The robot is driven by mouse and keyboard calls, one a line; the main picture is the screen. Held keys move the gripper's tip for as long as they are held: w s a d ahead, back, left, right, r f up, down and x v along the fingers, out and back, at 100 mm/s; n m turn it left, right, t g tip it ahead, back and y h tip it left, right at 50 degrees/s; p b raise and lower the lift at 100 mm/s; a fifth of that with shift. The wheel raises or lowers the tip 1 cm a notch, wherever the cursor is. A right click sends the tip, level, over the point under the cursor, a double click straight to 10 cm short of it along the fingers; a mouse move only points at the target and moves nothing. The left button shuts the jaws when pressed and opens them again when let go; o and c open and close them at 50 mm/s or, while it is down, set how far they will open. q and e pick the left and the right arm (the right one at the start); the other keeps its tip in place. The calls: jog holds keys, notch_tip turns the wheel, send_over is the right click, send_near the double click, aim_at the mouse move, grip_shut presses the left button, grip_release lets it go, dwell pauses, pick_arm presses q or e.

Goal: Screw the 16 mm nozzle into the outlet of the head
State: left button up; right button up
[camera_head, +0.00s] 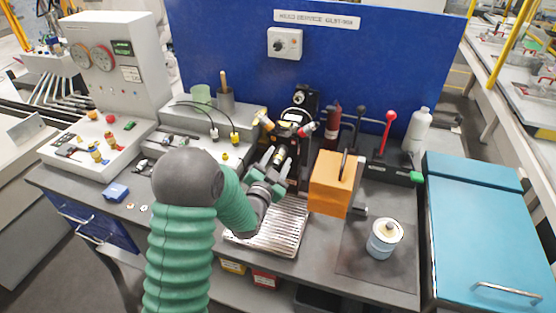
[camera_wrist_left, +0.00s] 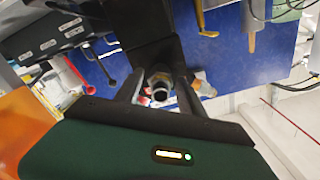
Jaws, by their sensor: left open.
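The black head (camera_head: 290,125) stands on its column at the back of the bench, with yellow and red fittings on its sides. My left gripper (camera_head: 279,158) is just below it, pointing up at its underside. In the left wrist view, a round metal piece with a dark bore (camera_wrist_left: 160,90) sits between the two open fingers, below the dark head. It looks like a nozzle or the outlet itself; I cannot tell which, nor how far it is seated. The fingers appear apart from it on both sides. My right gripper is not in view.
An orange block (camera_head: 333,183) stands close right of my left gripper. A ribbed metal tray (camera_head: 270,228) lies below. A round white-lidded pot (camera_head: 384,240) stands on a dark mat at right. Levers and bottles stand behind; a gauge box (camera_head: 115,65) stands at left.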

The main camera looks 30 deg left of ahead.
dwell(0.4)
pick_arm(q)
jog(key=shift+b, duration=0.45)
jog(key=shift+n, duration=0.8)
jog(key=n, duration=0.2)
jog(key=shift+f+n+b, duration=0.1)
jog(key=shift+n+b, duration=0.2)
jog(key=n, duration=0.4)
jog(key=shift+a+n, duration=0.1)
jog(key=shift+n, duration=0.2)
jog(key=n, duration=0.3)
